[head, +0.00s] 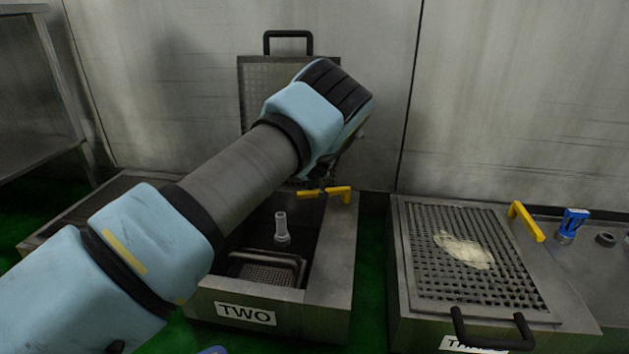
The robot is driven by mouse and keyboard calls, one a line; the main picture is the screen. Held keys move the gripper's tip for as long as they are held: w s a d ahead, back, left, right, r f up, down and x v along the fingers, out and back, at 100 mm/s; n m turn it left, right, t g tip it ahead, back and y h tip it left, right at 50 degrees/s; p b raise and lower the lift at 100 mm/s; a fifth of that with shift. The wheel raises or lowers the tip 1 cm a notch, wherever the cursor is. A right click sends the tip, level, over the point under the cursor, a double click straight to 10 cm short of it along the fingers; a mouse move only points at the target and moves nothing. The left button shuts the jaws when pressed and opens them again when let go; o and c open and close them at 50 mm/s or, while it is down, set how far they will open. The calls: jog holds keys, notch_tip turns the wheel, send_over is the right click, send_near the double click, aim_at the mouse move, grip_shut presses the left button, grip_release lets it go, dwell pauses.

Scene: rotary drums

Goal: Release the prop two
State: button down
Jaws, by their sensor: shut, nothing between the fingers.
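The box labelled TWO (335,310) stands in the middle with its perforated lid (255,85) raised upright at the back, a black handle on top. A yellow prop (338,193) sits at the box's back right edge, roughly level and pointing left. My arm reaches in from the lower left and hides much of the lid and the box's left side. My gripper (319,186), small and dark, points down at the prop's left part. It is shut and empty; whether it touches the prop I cannot tell.
Inside box TWO are a pale upright post (281,228) and a dark basket (267,270). To the right, another box's perforated lid (480,285) lies shut, bearing a pale lump (464,249), with a yellow prop (526,221) beside it. A blue fitting (572,224) stands farther right.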

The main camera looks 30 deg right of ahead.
jog(key=s+n+y, duration=0.2)
jog(key=s+n, duration=0.1)
jog(key=s+n+y+b, duration=0.1)
jog(key=s+n+y, duration=0.1)
jog(key=s+n, duration=0.1)
jog(key=s+n+y+b, duration=0.1)
jog(key=s+n+y, duration=0.1)
jog(key=s, duration=0.3)
jog(key=shift+s+d+n, duration=0.2)
jog(key=shift+d+n, duration=0.1)
jog(key=shift+n, duration=0.4)
jog(key=shift+s+d, duration=1)
jog(key=shift+s, duration=0.3)
